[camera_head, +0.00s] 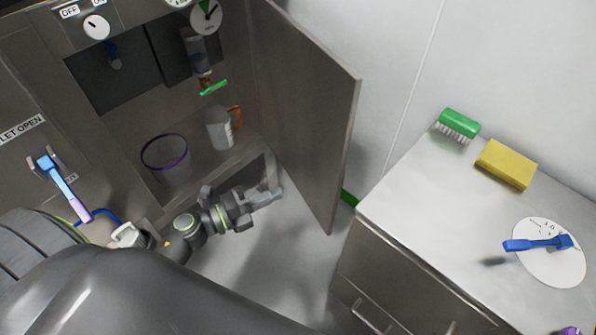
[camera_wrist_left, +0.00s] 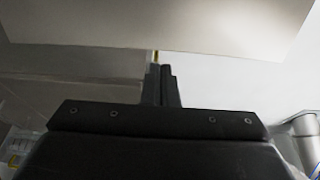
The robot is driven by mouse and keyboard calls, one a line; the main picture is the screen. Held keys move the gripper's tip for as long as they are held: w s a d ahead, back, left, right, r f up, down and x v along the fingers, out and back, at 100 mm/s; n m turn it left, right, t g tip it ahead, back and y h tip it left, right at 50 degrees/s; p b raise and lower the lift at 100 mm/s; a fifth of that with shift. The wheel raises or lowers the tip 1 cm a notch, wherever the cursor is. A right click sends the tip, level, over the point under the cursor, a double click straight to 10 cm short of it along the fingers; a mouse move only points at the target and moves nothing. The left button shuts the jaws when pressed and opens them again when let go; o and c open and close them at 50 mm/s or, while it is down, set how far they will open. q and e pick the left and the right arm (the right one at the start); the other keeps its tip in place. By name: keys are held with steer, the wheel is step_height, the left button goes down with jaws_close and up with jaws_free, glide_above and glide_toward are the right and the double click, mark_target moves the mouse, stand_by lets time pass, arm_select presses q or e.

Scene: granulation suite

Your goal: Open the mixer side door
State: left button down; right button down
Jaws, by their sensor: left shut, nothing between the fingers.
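The mixer side door (camera_head: 305,115) is a grey metal panel that stands swung wide open, hinged at the right side of the mixer cabinet. My left gripper (camera_head: 274,191) is low in front of the cabinet opening, beside the inner face of the door, near its lower part. Its fingers are shut with nothing between them. In the left wrist view the closed fingers (camera_wrist_left: 162,86) point toward a pale panel (camera_wrist_left: 160,25) across the top, likely the door; I cannot tell whether they touch it. My right gripper is not in view.
Inside the cabinet are a purple-rimmed container (camera_head: 166,172) and a jug with an orange handle (camera_head: 221,130). Right of the door stands a counter (camera_head: 420,205) with a green brush (camera_head: 459,124), a yellow sponge (camera_head: 506,164) and a white disc (camera_head: 560,268). Clear floor lies between cabinet and counter.

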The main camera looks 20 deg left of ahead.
mark_target(331, 170)
arm_select(q)
steer(key=p+x, duration=0.2)
steer(key=x, duration=1.1)
steer(key=shift+w+d, duration=0.1)
steer(key=w+d+n+t+y, duration=0.1)
steer(key=w+d, duration=0.6)
steer(key=w, duration=0.2)
steer(key=shift+w+n+y, duration=0.25)
steer(key=shift+n+y, duration=0.05)
steer(key=shift+y, duration=0.1)
steer(key=v, duration=1.7)
steer(key=shift+s+f, duration=0.15)
steer(key=shift+a+f, duration=0.1)
steer(key=shift+a, duration=0.05)
